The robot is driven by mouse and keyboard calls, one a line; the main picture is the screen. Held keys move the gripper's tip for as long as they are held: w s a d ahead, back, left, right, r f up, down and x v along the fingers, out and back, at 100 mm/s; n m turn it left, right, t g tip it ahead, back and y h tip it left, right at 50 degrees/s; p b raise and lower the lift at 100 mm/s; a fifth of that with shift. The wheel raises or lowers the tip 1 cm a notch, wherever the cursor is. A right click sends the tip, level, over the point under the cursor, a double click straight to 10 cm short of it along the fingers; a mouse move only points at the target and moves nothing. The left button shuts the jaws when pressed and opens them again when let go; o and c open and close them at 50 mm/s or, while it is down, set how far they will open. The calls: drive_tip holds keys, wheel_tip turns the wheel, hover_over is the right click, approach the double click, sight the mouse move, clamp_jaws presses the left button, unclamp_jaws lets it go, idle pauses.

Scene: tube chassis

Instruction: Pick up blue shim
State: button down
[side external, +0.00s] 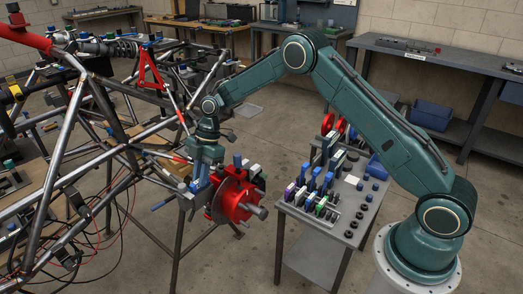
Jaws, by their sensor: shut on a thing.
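My gripper (203,172) points down beside the red hub assembly (233,203) at the end of the tube chassis. It is shut on a blue piece (200,189), apparently the blue shim. The piece is small in this view, and I cannot tell whether it touches the grey block below it. More blue upright pieces (316,173) stand on the grey cart. Another blue piece (237,160) stands by the top of the red hub.
The tube chassis (64,140) fills the left side, with loose cables below. The grey cart (298,212) holds several coloured pieces and dark round parts. A workbench (450,58) with a blue bin (431,114) stands at the back right. Bare floor lies between hub and cart.

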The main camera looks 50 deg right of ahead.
wheel_tip(320, 180, up, 19)
idle(0.6)
drive_tip(key=shift+r, duration=0.15)
idle(0.4)
drive_tip(key=shift+a+m, duration=0.15)
drive_tip(key=shift+m, duration=0.15)
